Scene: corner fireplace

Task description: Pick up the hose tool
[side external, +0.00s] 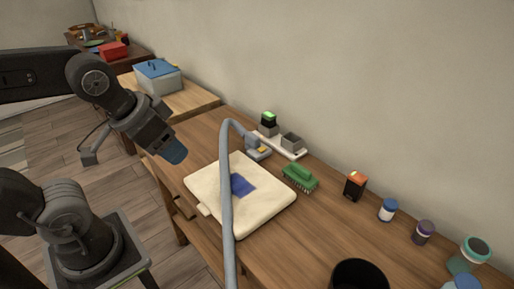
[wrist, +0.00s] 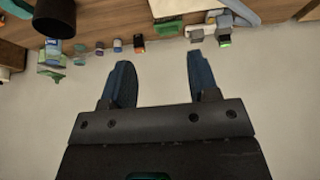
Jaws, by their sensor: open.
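The hose tool (side external: 227,190) is a long grey-blue hose. In the side view it rises from the bottom edge, passes in front of a cream pad and bends over to a grey-blue head (side external: 257,148) with a yellow patch, at the table's back. In the wrist view a grey-blue curved piece at the top right may be part of it. My gripper (side external: 174,152) is up and to the left of the pad, apart from the hose. In the wrist view its two blue fingers (wrist: 158,62) are spread with nothing between them.
The cream pad (side external: 262,208) with a blue patch lies on the wooden table (side external: 318,228). Behind it are a white tray (side external: 293,153), a green brush (side external: 299,178) and several small jars along the wall. A black bin (side external: 358,272) stands at the front.

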